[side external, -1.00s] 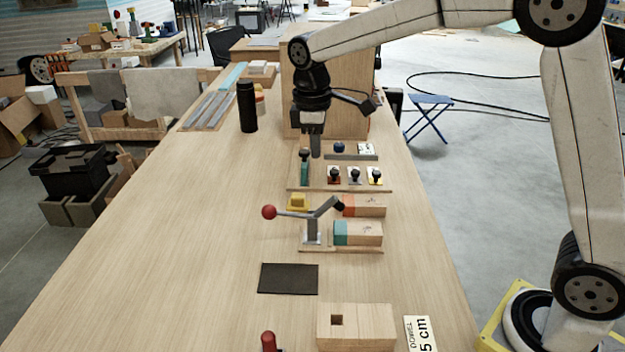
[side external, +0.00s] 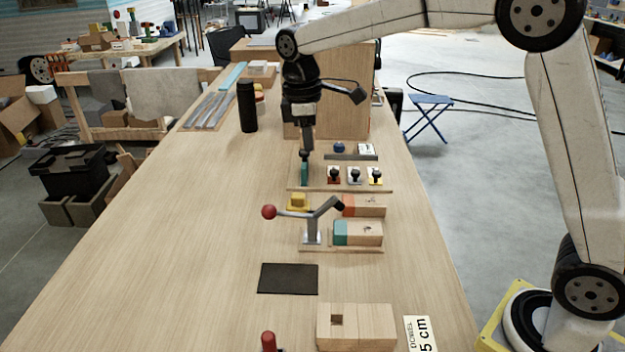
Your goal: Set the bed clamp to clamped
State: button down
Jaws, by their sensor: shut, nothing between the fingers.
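The clamp (side external: 312,230) stands mid-table as a grey post with a lever. A red ball (side external: 269,212) ends the lever on the left, and the arm on the right angles up to a black tip (side external: 339,203). The tip appears over or behind a wooden block with a teal end (side external: 358,232); whether it touches anything cannot be told. My gripper (side external: 306,150) is shut and empty, beyond the clamp. It points down just above a dark-topped teal piece (side external: 304,172) on the rear board; contact is unclear.
The rear board (side external: 345,188) carries several black-knobbed pieces. A yellow block (side external: 298,201) sits behind the clamp lever. A dark mat (side external: 288,278), wooden block (side external: 372,325) and red knob (side external: 268,341) are nearer. A black bottle (side external: 247,106) stands back left. The left tabletop is clear.

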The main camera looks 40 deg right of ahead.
send_over(328, 203)
jog(key=w+a, duration=0.2)
notch_tip(328, 203, down, 9)
jog(key=shift+w+a+f, duration=0.1)
jog(key=shift+a+f, duration=0.05)
jog(key=shift+s+d+f, duration=0.5)
jog(key=shift+d+f, duration=0.05)
jog(key=shift+f, duration=0.05)
jog(key=shift+s+d+f, duration=0.5)
jog(key=shift+s+f, duration=0.05)
jog(key=shift+f, duration=0.05)
